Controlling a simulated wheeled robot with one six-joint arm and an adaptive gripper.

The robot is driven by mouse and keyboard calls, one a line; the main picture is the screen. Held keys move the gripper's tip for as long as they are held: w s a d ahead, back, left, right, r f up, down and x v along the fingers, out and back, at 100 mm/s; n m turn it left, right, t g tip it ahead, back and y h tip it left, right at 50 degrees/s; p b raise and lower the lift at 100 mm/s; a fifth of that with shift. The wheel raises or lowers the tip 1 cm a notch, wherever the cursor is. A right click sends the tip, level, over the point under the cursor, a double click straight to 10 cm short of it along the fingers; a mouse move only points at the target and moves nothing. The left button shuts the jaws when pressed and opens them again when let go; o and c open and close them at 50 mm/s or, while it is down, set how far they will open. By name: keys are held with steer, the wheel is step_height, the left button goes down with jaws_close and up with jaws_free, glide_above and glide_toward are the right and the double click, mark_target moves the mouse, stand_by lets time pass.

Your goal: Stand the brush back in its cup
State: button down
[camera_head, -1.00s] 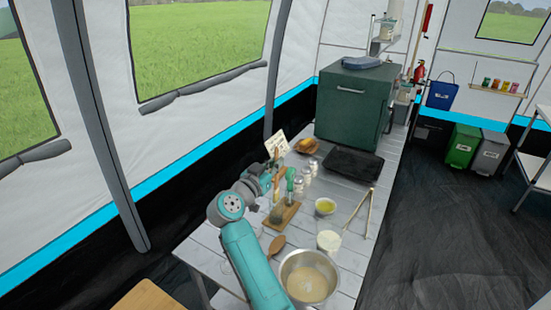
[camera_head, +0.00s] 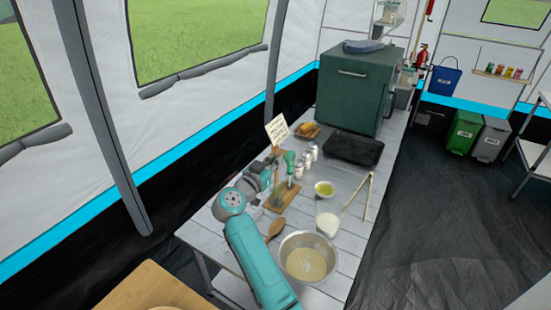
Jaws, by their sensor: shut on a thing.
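The brush (camera_head: 275,152) shows as a thin brown handle, roughly upright, next to the small sign. My gripper (camera_head: 270,179) is shut on it, low over the left side of the worktop. A small greyish cup (camera_head: 276,199) stands on a wooden board (camera_head: 285,204), right beneath and beside my gripper. The brush's lower end is hidden or too small to make out, so I cannot tell whether it is inside the cup. My teal arm reaches in from the bottom of the picture and hides part of the worktop's left edge.
A green-topped item (camera_head: 290,161) stands close right of my gripper, with several white shakers (camera_head: 306,162) behind. A wooden spoon (camera_head: 275,230), a metal bowl (camera_head: 307,278), a white cup (camera_head: 328,224) and a yellow-filled bowl (camera_head: 325,188) are near. Clear planks (camera_head: 349,245) lie at right.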

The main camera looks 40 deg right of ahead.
steer(key=c, duration=1.2)
jaws_free()
step_height(320, 180, up, 10)
steer(key=shift+s, duration=0.1)
stand_by(0.3)
